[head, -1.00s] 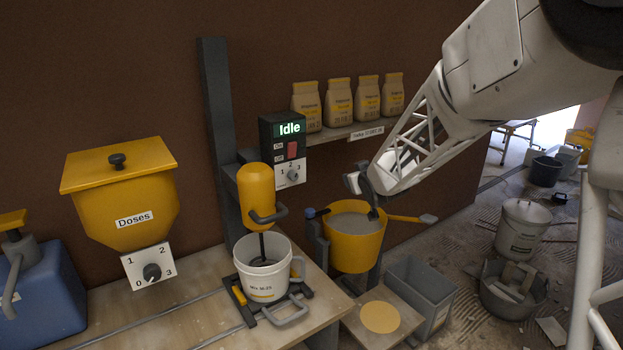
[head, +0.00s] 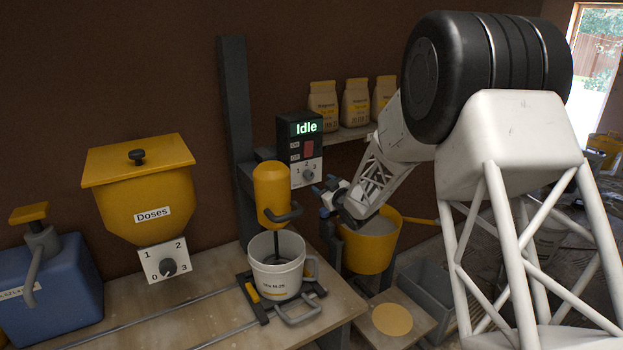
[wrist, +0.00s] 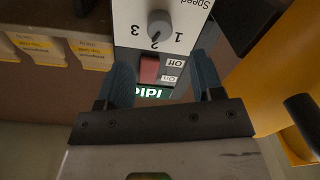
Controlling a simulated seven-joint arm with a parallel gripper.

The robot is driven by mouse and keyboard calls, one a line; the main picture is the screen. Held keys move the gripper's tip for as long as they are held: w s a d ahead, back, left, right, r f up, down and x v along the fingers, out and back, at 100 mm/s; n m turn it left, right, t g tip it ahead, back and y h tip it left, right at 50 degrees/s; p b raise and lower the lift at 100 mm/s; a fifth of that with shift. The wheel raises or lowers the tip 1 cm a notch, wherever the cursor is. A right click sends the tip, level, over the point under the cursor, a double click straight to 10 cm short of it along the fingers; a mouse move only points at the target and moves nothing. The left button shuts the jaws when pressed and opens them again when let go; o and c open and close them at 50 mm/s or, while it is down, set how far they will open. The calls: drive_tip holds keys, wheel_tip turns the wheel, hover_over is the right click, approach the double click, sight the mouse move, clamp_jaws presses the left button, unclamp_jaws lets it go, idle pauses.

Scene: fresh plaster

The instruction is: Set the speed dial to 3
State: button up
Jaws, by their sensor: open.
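The speed dial (head: 308,173) is a grey knob on the white lower panel of the dark control box (head: 286,127), marked 1, 2 and 3. The box's screen reads "Idle". My gripper (head: 322,200) is just right of and below the dial in the head view. In the wrist view my gripper (wrist: 162,65) is open and empty, its two dark blue fingers apart, with the dial beyond the tips, not touched.
The red switch (wrist: 149,69) sits beside the dial. The yellow mixer head (head: 271,193) and white bucket (head: 276,275) stand left of my gripper. A yellow pail (head: 370,250) is below it. Bags (head: 355,103) stand on a shelf behind. A doses hopper (head: 140,195) is further left.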

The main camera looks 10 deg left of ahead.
sight(311, 177)
drive_tip(key=shift+w, duration=0.1)
drive_tip(key=shift+x, duration=3.8)
drive_tip(key=c, duration=0.9)
drive_tip(key=shift+m, duration=0.3)
drive_tip(key=m, duration=0.3)
drive_tip(key=shift+f+m, duration=0.1)
drive_tip(key=shift+m, duration=1.8)
